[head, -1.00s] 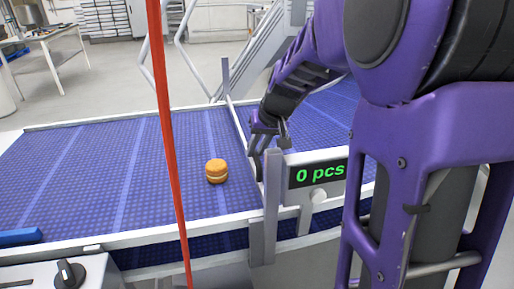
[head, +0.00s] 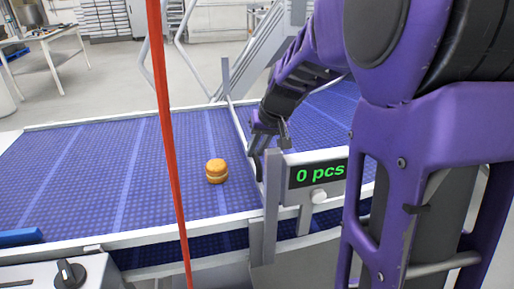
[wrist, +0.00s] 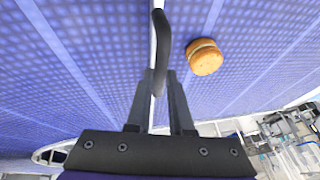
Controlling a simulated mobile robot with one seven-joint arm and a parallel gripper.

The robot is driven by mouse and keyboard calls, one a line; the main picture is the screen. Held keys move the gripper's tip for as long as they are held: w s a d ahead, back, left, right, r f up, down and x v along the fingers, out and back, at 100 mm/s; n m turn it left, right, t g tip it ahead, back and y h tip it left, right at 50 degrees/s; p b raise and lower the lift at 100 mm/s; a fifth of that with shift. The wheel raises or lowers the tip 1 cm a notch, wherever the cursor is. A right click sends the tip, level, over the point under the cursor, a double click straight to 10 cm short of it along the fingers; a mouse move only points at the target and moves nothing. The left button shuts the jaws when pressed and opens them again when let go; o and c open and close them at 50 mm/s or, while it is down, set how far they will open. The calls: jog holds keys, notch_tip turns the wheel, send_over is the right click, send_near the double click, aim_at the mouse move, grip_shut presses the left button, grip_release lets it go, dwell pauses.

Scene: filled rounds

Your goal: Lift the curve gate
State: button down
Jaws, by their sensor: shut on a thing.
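The curve gate (head: 240,127) is a thin pale bar across the blue belt, between a far post and a near post. It is low, close to the belt. In the wrist view the gate (wrist: 153,30) is a narrow white edge with a dark curved handle (wrist: 163,45). My gripper (head: 258,150) reaches down to the gate just behind the near post. In the wrist view my gripper (wrist: 162,80) is shut on the handle, one finger on each side. My arm hides part of the belt beyond the gate.
A round filled bun (head: 216,171) sits on the belt left of the gate, clear of it; it also shows in the wrist view (wrist: 204,57). A "0 pcs" display (head: 318,174) stands at the near rail. A red cord (head: 166,120) hangs in front.

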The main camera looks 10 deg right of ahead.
jog(key=shift+r, duration=0.1)
notch_tip(320, 180, up, 12)
jog(key=p, duration=0.7)
jog(key=c, duration=0.8)
grip_release()
jog(key=shift+f, duration=0.2)
